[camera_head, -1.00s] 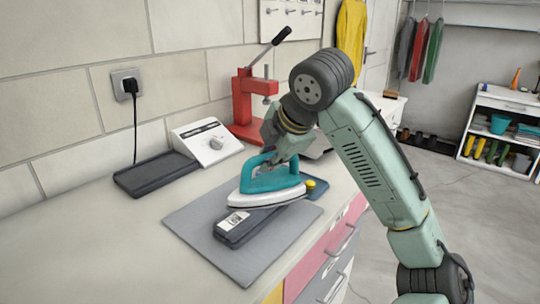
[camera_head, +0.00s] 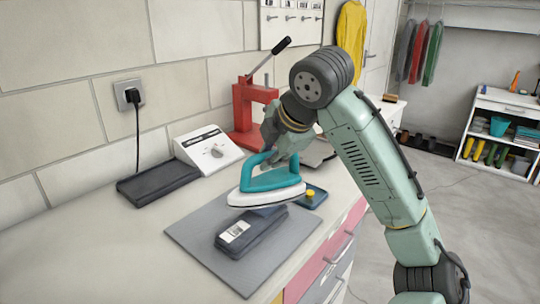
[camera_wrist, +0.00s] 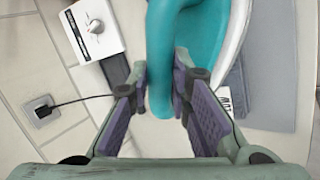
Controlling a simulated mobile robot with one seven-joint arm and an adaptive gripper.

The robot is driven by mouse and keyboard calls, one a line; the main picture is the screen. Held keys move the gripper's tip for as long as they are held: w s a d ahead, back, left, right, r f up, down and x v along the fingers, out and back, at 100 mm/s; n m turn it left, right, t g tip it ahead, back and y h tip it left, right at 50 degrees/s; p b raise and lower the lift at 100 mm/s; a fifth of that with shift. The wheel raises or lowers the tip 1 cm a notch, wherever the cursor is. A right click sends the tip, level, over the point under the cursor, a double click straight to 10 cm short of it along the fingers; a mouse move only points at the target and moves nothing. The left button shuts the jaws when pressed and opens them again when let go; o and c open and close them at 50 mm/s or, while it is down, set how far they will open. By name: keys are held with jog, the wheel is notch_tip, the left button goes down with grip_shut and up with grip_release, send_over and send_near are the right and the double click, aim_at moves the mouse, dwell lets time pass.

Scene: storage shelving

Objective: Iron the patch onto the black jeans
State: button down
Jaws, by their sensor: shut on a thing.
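My gripper (camera_head: 272,152) is shut on the handle of a teal and white iron (camera_head: 262,198). In the wrist view the teal handle (camera_wrist: 160,50) lies between my two finger pads. The iron is over the far part of the folded black jeans (camera_head: 238,248), with a gap below its sole at the near side. The jeans lie on a grey mat (camera_head: 200,228). A white printed label (camera_head: 234,232) lies on their near end, clear of the iron; I cannot tell if it is the patch. A bluish piece shows just under the iron, partly hidden.
A dark pad (camera_head: 157,183) and a white control box with a dial (camera_head: 208,150) stand at the back left. A red press (camera_head: 246,110) is behind the iron. A blue plate with a yellow knob (camera_head: 314,197) is right of it. The counter's left front is clear.

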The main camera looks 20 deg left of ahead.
jog(key=shift+r+p, duration=2.25)
jog(key=shift+r, duration=0.65)
jog(key=shift+f, duration=0.1)
